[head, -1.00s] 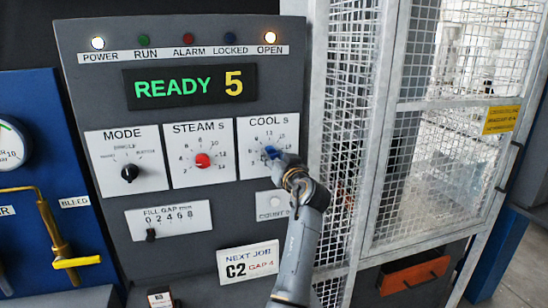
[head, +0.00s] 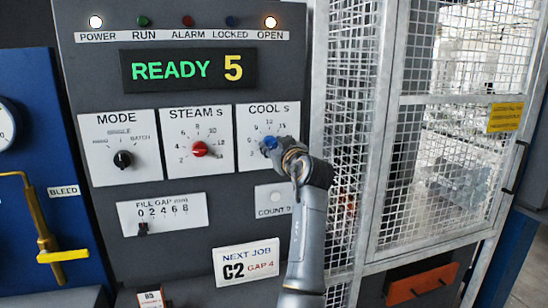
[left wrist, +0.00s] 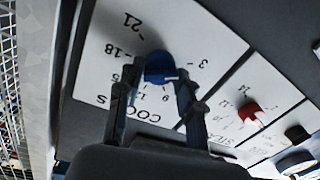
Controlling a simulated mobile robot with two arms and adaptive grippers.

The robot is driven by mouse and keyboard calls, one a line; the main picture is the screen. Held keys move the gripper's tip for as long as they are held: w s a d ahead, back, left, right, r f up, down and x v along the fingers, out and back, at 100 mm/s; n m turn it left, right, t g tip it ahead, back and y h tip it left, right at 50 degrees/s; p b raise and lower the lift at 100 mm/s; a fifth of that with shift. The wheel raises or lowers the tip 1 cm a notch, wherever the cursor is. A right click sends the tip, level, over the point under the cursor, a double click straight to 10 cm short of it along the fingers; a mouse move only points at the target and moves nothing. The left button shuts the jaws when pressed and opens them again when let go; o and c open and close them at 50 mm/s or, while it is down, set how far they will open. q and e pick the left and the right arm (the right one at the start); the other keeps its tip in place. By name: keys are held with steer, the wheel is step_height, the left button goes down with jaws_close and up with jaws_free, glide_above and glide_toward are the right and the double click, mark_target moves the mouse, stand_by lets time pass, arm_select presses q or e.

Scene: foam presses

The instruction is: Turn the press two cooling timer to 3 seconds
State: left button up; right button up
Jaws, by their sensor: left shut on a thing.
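The blue knob (head: 269,144) sits on the white COOL s plate (head: 259,163), at the right end of the dial row. It also shows in the left wrist view (left wrist: 159,67), where the plate's numbers appear upside down. My left gripper (head: 279,147) is at the knob, its fingers (left wrist: 157,82) on both sides of it and shut on it. A small pale mark shows on the knob's edge, but I cannot tell exactly which number it points at. My arm hides the plate's lower right. My right gripper is out of view.
A red STEAM s knob (head: 200,149) and a black MODE knob (head: 123,159) are to the left. The display (head: 188,70) reads READY 5. A wire mesh cage (head: 345,120) stands close on the right. A job card (head: 247,263) reads C2, GAP 4.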

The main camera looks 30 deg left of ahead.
arm_select(q)
steer(key=shift+r, duration=0.1)
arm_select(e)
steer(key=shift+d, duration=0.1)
arm_select(q)
steer(key=o, duration=1)
steer(key=shift+o, duration=0.6)
steer(key=shift+w+f, duration=0.2)
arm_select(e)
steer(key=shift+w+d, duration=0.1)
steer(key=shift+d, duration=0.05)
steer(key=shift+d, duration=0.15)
arm_select(q)
steer(key=v, duration=0.7)
steer(key=shift+s+d, duration=0.15)
steer(key=shift+s, duration=0.05)
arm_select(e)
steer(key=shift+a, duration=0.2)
